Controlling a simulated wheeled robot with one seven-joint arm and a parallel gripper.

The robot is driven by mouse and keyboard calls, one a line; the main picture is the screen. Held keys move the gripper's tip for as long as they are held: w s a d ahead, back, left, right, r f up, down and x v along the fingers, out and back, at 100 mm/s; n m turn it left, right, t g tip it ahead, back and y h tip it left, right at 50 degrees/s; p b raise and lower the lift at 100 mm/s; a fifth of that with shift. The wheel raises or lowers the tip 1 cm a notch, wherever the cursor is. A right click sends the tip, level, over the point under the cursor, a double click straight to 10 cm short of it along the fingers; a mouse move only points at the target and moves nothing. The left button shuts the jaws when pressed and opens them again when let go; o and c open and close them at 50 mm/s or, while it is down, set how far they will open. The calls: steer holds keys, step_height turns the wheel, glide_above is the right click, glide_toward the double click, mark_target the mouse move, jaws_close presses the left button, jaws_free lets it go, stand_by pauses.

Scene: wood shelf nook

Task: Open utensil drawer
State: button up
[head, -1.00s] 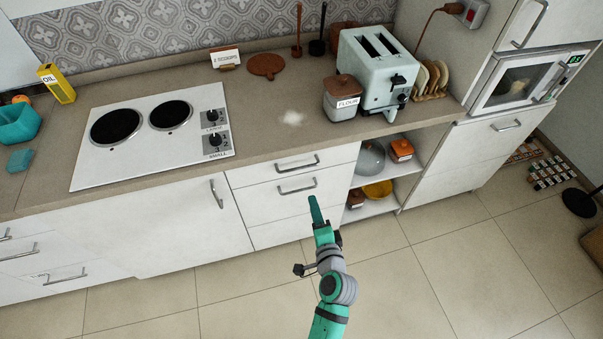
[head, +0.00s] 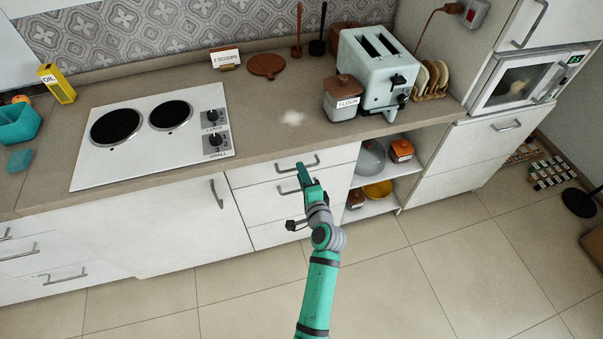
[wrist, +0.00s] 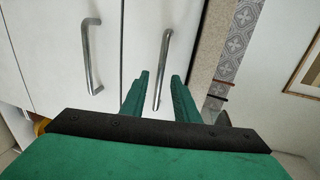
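A white stack of drawers (head: 262,205) stands below the counter, with its fronts flush and closed. The top drawer's metal bar handle (head: 284,171) is crossed by my gripper (head: 300,168) in the head view. In the wrist view the top handle (wrist: 165,52) runs between the two green fingers of my gripper (wrist: 159,82). The fingers are apart, with a gap on each side of the bar. The second drawer's handle (head: 284,190) is partly hidden behind my gripper and shows whole in the wrist view (wrist: 89,55). No label marks which drawer holds utensils.
The counter (head: 262,148) overhangs just above, with a stove (head: 150,135) at left and a toaster (head: 375,65) and flour jar (head: 342,95) at right. An open shelf (head: 372,208) with pots lies right of the drawers. The tiled floor (head: 420,270) in front is clear.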

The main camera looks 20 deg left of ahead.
steer(key=shift+w+a, duration=0.2)
steer(key=shift+w, duration=0.1)
steer(key=shift+c, duration=0.3)
jaws_close()
steer(key=shift+d+f, duration=0.1)
steer(key=shift+d, duration=0.05)
